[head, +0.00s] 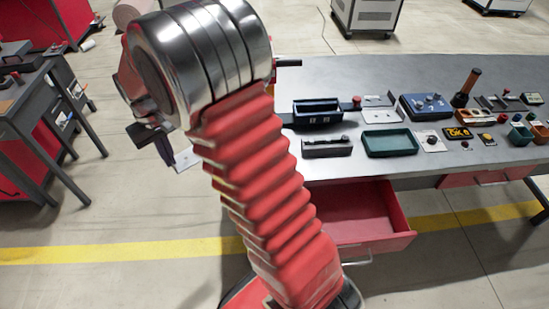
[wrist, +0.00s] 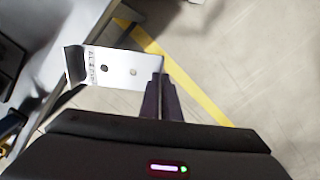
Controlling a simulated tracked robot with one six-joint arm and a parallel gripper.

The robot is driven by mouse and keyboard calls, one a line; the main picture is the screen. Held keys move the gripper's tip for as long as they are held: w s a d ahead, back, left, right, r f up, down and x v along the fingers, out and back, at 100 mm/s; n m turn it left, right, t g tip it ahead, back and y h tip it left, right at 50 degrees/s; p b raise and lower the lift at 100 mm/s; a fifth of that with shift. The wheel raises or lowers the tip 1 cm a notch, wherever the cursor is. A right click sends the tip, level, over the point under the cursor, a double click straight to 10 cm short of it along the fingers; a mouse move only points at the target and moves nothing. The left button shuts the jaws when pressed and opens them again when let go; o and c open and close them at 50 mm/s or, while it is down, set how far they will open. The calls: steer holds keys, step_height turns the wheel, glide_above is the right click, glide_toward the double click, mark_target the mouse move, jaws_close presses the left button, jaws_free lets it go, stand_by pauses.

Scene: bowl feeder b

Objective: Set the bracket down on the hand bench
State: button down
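My gripper (wrist: 160,92) has its dark fingers shut on the right end of the bracket (wrist: 118,70). The bracket is a pale metal plate with two holes, a printed label and a dark upturned flange at its left end. In the head view my gripper (head: 166,148) hangs left of my arm, and the bracket (head: 186,160) shows partly below it, over the floor. Two benches show: a small dark one (head: 22,90) at the left and a long grey one (head: 345,72) at the right. I cannot tell which is the hand bench.
The long bench carries a dark blue bin (head: 317,112), a green tray (head: 390,143), a blue box (head: 425,106) and several small parts. A red drawer (head: 365,215) stands open below it. A yellow line (head: 110,253) crosses the clear floor.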

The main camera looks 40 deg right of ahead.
steer(key=s+d+r+m, duration=0.2)
steer(key=s+d, duration=0.3)
steer(key=d, duration=0.6)
steer(key=s+d+r+m, duration=0.3)
steer(key=s+d+m, duration=0.2)
steer(key=d, duration=0.6)
steer(key=shift+s+r, duration=0.35)
steer(key=shift+s, duration=0.1)
steer(key=shift+f, duration=3.15)
steer(key=shift+f, duration=1.85)
steer(key=shift+f, duration=0.1)
